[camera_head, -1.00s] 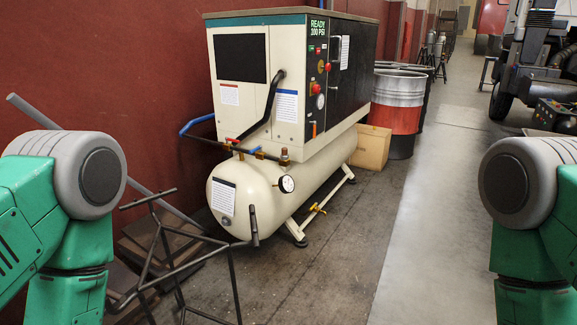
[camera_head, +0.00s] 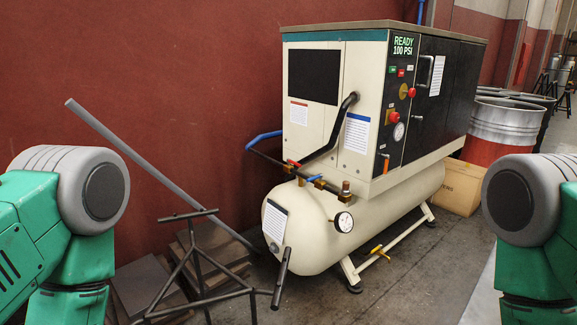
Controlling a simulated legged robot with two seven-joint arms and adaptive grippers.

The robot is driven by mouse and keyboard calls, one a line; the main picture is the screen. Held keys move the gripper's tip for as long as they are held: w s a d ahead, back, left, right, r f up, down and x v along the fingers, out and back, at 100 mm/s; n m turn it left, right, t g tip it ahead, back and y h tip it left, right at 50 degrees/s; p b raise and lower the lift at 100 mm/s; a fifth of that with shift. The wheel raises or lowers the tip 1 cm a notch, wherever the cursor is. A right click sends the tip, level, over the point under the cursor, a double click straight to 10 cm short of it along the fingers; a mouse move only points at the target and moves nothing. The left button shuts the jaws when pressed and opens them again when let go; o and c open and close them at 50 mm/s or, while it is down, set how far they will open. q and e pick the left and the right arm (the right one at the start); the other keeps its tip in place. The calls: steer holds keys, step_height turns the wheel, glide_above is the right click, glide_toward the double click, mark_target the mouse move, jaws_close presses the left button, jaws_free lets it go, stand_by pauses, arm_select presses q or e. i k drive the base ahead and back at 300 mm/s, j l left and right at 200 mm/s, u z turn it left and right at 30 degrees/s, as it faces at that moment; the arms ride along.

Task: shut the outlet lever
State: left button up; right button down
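The cream air compressor (camera_head: 318,125) stands against the red wall, with a lit "READY 100 PSI" screen (camera_head: 403,45). Below its cabinet, on the pipework above the tank (camera_head: 325,245), are a small red lever (camera_head: 293,163) and a small blue lever (camera_head: 315,178), beside brass fittings. An orange handle (camera_head: 386,161) hangs on the dark panel, and a yellow valve (camera_head: 380,252) sits low under the tank. I cannot tell from the picture which is the outlet lever. My green and grey arm links show at both lower sides, away from the compressor. Neither gripper is in view.
A black metal stand (camera_head: 198,262) and a leaning grey pole (camera_head: 135,155) are in front at the left, near stacked boards (camera_head: 145,285). A cardboard box (camera_head: 458,187) and a red-and-silver drum (camera_head: 508,122) stand at the right. The floor (camera_head: 425,285) before the compressor is open.

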mark_target(290, 160)
steer(key=i+l+u, duration=0.15)
steer(key=u, duration=0.2)
steer(key=i+l+u, duration=0.15)
steer(key=u, duration=0.25)
steer(key=l+u, duration=0.35)
steer(key=i+j, duration=0.05)
